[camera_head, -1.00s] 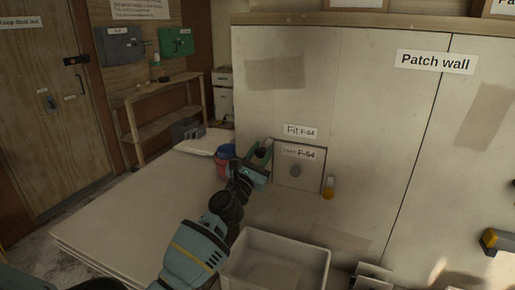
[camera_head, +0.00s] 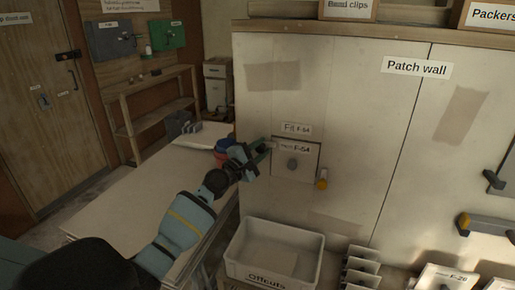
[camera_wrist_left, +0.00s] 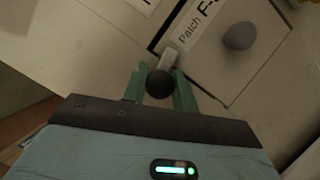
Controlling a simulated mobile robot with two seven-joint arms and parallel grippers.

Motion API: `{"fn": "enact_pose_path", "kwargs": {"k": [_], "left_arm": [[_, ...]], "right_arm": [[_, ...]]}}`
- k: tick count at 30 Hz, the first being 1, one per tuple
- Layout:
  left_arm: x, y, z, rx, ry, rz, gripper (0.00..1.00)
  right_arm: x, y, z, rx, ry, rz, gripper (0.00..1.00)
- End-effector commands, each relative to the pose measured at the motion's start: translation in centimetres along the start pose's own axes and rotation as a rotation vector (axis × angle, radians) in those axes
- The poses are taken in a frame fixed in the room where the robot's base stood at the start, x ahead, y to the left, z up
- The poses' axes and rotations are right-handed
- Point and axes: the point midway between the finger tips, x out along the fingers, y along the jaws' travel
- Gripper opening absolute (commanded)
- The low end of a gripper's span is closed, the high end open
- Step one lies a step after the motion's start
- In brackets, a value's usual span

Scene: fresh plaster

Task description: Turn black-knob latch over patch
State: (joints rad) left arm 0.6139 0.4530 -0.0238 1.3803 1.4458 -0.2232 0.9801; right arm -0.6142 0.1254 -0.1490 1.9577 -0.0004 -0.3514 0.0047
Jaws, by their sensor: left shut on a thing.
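The square patch (camera_head: 309,172), with a grey knob and an F-54 label, sits in the wall opening. My left gripper (camera_head: 262,149) is at its upper left edge, shut on the black knob (camera_wrist_left: 159,84) of a latch. In the left wrist view the knob is between the two green fingers (camera_wrist_left: 159,92). The latch's pale bar (camera_wrist_left: 168,58) points from the knob towards the patch, its end at the patch's edge beside the label. How far it overlaps is hard to tell.
A white offcuts bin (camera_head: 240,262) stands below the patch.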

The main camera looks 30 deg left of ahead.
Motion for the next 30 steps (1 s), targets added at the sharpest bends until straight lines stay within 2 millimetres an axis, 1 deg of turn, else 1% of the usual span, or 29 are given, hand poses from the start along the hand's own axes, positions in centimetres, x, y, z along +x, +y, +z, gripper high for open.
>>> {"fn": "enact_pose_path", "kwargs": {"k": [1, 10, 26, 27, 30], "left_arm": [[0.03, 0.32, 0.15, 0.027, -0.002, -0.008, 0.05], [0.01, 0.10, 0.05, 0.131, -0.001, -0.053, 0.05], [0.00, -0.06, 0.00, 0.155, -0.001, -0.064, 0.05], [0.00, -0.06, 0.01, 0.155, -0.001, -0.064, 0.29], [0.00, -0.06, 0.00, 0.154, 0.000, -0.064, 0.42]], "right_arm": [[0.00, 0.11, -0.37, -0.003, 0.007, 0.002, 0.65], [-0.02, 0.31, -1.12, -0.007, 0.023, 0.006, 0.65], [-0.08, 0.36, -1.30, -0.008, 0.027, 0.006, 0.65], [-0.09, 0.36, -1.31, -0.008, 0.027, 0.006, 0.65], [-0.09, 0.36, -1.32, -0.008, 0.027, 0.006, 0.65]]}}
